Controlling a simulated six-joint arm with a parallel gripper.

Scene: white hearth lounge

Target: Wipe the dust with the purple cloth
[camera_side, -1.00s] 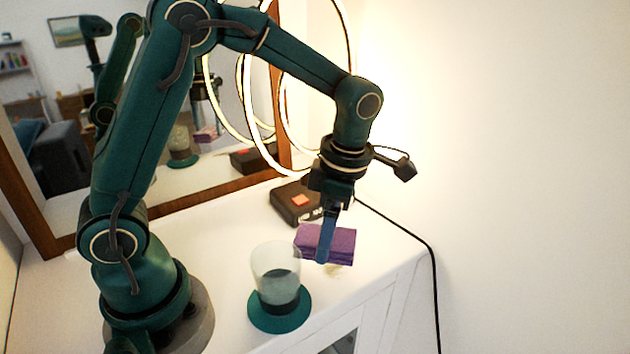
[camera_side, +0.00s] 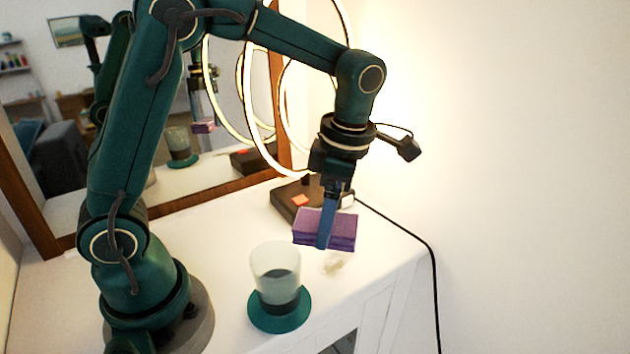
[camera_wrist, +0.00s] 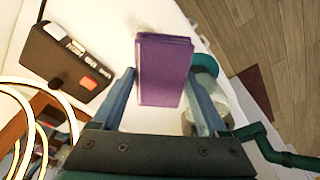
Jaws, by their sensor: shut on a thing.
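My gripper (camera_side: 325,217) is shut on the purple cloth (camera_side: 341,229), a folded block held between the two blue fingers. The cloth appears raised a little above the white cabinet top. In the wrist view the cloth (camera_wrist: 164,72) sits between the fingers and sticks out beyond them. The dust (camera_side: 336,263) is a small pale beige patch on the white top, just in front of and below the cloth. In the wrist view a faint greyish part of the dust (camera_wrist: 150,28) shows past the cloth's far edge; the cloth may hide the rest.
A glass (camera_side: 277,277) on a teal coaster (camera_side: 266,320) stands left of the dust, close to my gripper. A dark lamp base (camera_side: 287,196) with lit rings is behind, before a wood-framed mirror (camera_side: 170,213). The cabinet edge lies just right of the dust.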

